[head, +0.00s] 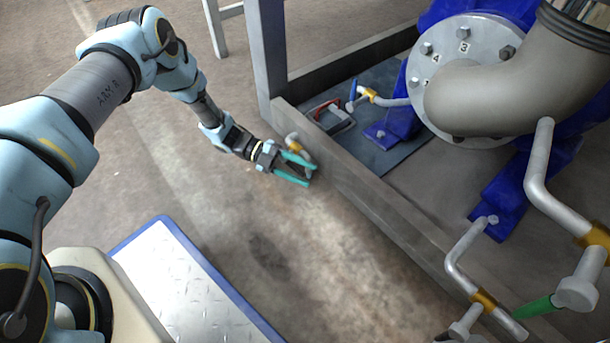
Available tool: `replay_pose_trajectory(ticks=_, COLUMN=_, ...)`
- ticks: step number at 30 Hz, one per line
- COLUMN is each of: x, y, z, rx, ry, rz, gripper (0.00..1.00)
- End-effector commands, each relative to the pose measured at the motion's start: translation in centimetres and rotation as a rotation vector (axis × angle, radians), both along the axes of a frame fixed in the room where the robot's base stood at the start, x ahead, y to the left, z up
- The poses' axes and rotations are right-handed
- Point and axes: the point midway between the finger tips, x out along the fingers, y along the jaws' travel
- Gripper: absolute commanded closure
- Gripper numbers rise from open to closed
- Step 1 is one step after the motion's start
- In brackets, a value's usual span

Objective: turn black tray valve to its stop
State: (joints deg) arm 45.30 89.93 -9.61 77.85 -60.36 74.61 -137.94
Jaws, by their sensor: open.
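My gripper (309,174) is at the end of my arm, low beside the grey frame rail. Its two teal fingers are open and point right. A small tray drain valve with a brass-yellow body (292,139) sticks out of the rail just above the fingers. A dark shape shows between the fingers. I cannot tell whether it is the valve's black handle or part of my gripper, nor whether the fingers touch it. The dark blue-grey tray (398,158) lies behind the rail, under the blue machine. The handle's angle cannot be made out.
The grey rail (385,208) and upright post (266,55) stand close to my gripper. A blue-handled valve (352,95) and a red-handled object (325,108) are behind the rail. A green-handled valve (536,308) is at lower right.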

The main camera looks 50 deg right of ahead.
Motion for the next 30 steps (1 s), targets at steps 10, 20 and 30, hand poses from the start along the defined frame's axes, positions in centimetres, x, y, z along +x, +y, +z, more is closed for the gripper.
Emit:
replay_pose_trajectory(ticks=10, x=-0.74, y=-0.28, z=-0.12, rx=0.0, ry=-0.001, rz=0.001, gripper=0.5)
replay_pose_trajectory(ticks=20, x=-0.71, y=-0.27, z=-0.13, rx=0.0, ry=-0.001, rz=0.001, gripper=0.8)
replay_pose_trajectory(ticks=30, x=-0.7, y=-0.26, z=-0.14, rx=0.0, ry=-0.001, rz=0.001, gripper=1.0)
